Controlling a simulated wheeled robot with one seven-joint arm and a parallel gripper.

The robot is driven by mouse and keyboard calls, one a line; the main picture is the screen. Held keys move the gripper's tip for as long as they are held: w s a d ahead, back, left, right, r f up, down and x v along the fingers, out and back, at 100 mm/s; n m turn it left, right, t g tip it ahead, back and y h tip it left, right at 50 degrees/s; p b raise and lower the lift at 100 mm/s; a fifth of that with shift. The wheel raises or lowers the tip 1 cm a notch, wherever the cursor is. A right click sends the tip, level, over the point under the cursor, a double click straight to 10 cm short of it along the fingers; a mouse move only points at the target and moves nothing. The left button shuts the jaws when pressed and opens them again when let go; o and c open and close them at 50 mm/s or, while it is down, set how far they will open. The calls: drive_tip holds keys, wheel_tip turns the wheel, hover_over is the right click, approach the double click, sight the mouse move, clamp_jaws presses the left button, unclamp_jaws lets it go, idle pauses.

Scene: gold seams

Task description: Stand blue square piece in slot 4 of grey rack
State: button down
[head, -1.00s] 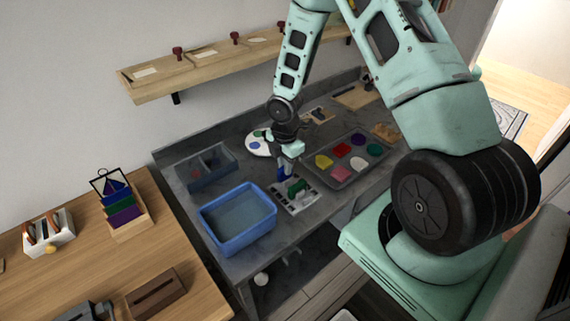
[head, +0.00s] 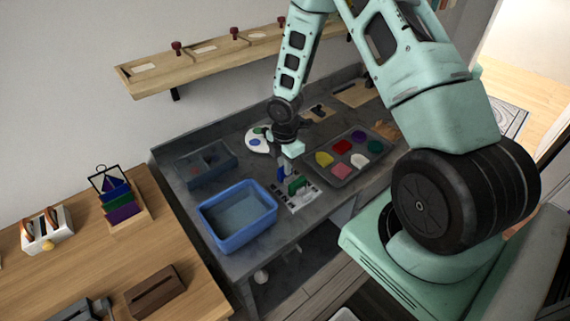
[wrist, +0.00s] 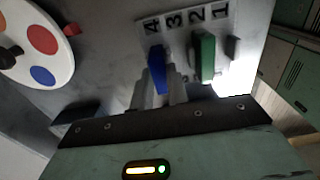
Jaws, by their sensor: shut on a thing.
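The blue square piece (head: 281,174) is between the fingers of my gripper (head: 286,166), which is shut on it. In the wrist view the blue piece (wrist: 157,68) is seen edge-on, in line with the numeral 4 of the grey rack (wrist: 183,26). Whether its lower edge is inside slot 4 or just above it, I cannot tell. In the head view the rack (head: 302,200) lies on the grey bench below my gripper. A green piece (wrist: 204,57) stands upright in the rack in line with the numeral 2; it also shows in the head view (head: 297,185).
A blue bin (head: 237,240) stands left of the rack. A grey tray (head: 342,171) with several coloured pieces lies to its right. A white palette (head: 256,145) and a divided grey box (head: 205,170) are behind. A wooden shelf (head: 205,62) hangs above.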

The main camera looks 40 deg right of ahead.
drive_tip(key=shift+f, duration=0.4)
drive_tip(key=c, duration=1.3)
unclamp_jaws()
drive_tip(key=shift+r, duration=0.15)
drive_tip(key=shift+r+p, duration=3.1)
drive_tip(key=shift+r, duration=0.35)
